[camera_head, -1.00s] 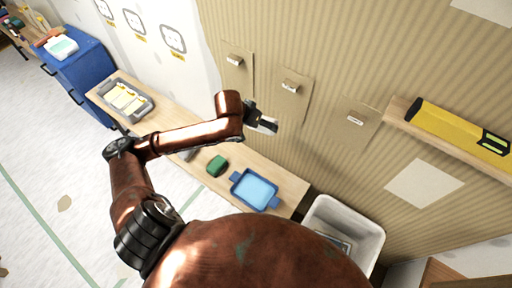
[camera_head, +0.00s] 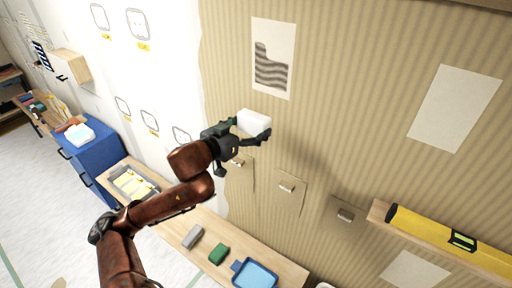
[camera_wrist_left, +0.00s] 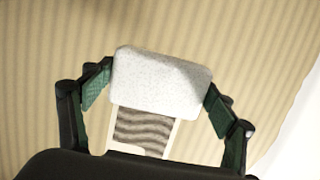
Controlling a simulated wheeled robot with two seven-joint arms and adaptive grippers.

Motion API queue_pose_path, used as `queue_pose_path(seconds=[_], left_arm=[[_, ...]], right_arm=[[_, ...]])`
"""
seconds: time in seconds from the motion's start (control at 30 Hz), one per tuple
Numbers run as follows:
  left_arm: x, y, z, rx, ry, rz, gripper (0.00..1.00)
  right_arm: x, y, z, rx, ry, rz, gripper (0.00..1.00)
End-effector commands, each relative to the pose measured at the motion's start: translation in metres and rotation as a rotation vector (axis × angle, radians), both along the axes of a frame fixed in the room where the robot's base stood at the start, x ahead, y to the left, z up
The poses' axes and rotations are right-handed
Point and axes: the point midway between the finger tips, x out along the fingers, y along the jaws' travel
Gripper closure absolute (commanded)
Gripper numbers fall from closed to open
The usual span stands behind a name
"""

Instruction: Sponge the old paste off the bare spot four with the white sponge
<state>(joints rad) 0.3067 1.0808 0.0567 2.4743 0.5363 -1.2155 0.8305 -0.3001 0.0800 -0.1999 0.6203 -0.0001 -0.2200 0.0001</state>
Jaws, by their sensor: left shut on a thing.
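My left gripper (camera_head: 251,131) is shut on the white sponge (camera_head: 254,122) and holds it up by the striped wall, below a pale bare spot (camera_head: 273,32). Dark wavy paste streaks (camera_head: 271,72) cover the lower part of that spot; its upper part is plain and pale. In the left wrist view the sponge (camera_wrist_left: 160,80) sits between both green-padded fingers and overlaps part of the streaked patch (camera_wrist_left: 143,130). I cannot tell whether the sponge touches the wall. No number shows on the spot. My right gripper is out of view.
Two plain bare spots show at right (camera_head: 455,107) and lower right (camera_head: 415,272). A shelf carries a yellow level (camera_head: 450,241). Tan flaps with small labelled tags hang below the sponge. The bench holds a blue tray (camera_head: 255,274), green block (camera_head: 219,253) and grey block (camera_head: 192,237).

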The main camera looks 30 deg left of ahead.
Motion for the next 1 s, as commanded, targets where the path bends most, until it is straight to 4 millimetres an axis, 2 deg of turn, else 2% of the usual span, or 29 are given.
queue_pose_path(seconds=[0.03, 0.1, 0.23, 0.6, 0.77, 1.0], left_arm=[[-0.003, 0.002, 0.019, 0.003, -0.021, 0.002, 0.46], [-0.006, 0.004, 0.034, 0.006, -0.042, 0.006, 0.46], [-0.009, 0.006, 0.049, 0.009, -0.063, 0.010, 0.46], [-0.010, 0.007, 0.051, 0.009, -0.068, 0.011, 0.46], [-0.010, 0.006, 0.052, 0.008, -0.065, 0.010, 0.46], [0.014, 0.004, 0.052, 0.008, -0.067, 0.010, 0.46]], right_arm=[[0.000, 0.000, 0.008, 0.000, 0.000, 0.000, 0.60], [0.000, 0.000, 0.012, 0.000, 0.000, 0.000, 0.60], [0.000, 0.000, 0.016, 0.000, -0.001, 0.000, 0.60], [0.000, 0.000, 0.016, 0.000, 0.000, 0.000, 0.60], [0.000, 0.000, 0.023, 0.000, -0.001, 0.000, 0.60], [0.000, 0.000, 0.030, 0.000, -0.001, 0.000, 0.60]])
